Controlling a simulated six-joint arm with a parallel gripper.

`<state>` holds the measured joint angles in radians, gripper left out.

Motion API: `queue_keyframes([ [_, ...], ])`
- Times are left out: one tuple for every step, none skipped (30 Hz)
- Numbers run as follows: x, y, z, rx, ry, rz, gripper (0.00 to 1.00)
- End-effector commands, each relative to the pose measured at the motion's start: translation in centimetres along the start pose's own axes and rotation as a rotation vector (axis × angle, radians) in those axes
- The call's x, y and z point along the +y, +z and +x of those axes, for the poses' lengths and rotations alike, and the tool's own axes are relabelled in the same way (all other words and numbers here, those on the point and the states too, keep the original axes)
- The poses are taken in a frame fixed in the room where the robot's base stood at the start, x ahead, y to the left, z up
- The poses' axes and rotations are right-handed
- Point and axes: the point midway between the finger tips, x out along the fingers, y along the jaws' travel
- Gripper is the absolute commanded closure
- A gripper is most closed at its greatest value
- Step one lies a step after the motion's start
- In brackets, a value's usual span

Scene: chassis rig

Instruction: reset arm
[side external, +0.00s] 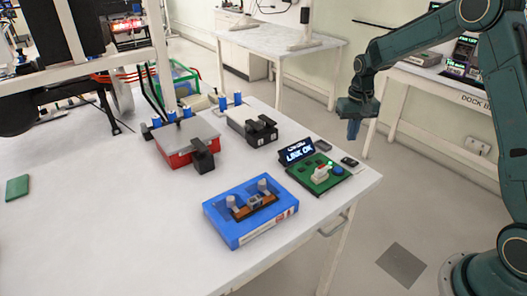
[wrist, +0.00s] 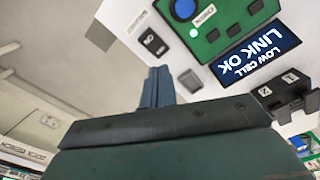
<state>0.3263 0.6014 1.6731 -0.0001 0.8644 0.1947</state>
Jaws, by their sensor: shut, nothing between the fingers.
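My gripper (side external: 353,128) hangs with its fingers pointing down, beyond the right edge of the white table (side external: 120,235) in the side view. In the wrist view its blue-grey fingers (wrist: 158,86) are together with nothing between them. A green board (side external: 318,178) lies near the table's right corner, with a blue button and a white part on it. Its small display (side external: 297,152) reads "LINK OK"; in the wrist view the display (wrist: 256,54) also reads "LOW CELL". My gripper is apart from all of these.
A blue box (side external: 250,228) with two pegs stands at the table's front. Small dark parts (side external: 349,161) lie by the right edge. A green piece (side external: 17,188) lies far left.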

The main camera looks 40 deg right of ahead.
Motion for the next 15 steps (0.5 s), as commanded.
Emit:
queue_keyframes([
  [-0.1, 0.2, -0.3, 0.004, -0.001, -0.004, 1.0],
  [-0.2, 0.3, -0.6, 0.007, -0.001, -0.007, 1.0],
  [-0.3, 0.5, -1.0, 0.012, -0.002, -0.012, 1.0],
  [-0.4, 0.7, -1.4, 0.016, -0.003, -0.016, 1.0],
  [-0.5, 0.9, -1.8, 0.021, -0.004, -0.021, 1.0],
  [-0.7, 1.2, -2.5, 0.028, -0.006, -0.029, 1.0],
  [-0.8, 1.6, -3.0, 0.034, -0.007, -0.036, 1.0],
  [-0.9, 1.9, -3.5, 0.041, -0.008, -0.043, 1.0],
  [-1.1, 2.4, -4.3, 0.05, -0.01, -0.052, 1.0],
  [-1.2, 2.8, -4.9, 0.057, -0.012, -0.06, 1.0],
  [-1.4, 3.2, -5.6, 0.066, -0.014, -0.068, 1.0],
  [-1.6, 3.9, -6.4, 0.076, -0.016, -0.079, 1.0],
  [-1.7, 4.4, -7.1, 0.085, -0.018, -0.088, 1.0],
  [-1.9, 4.9, -7.7, 0.092, -0.02, -0.097, 1.0],
  [-2.0, 5.6, -8.5, 0.104, -0.022, -0.109, 1.0],
])
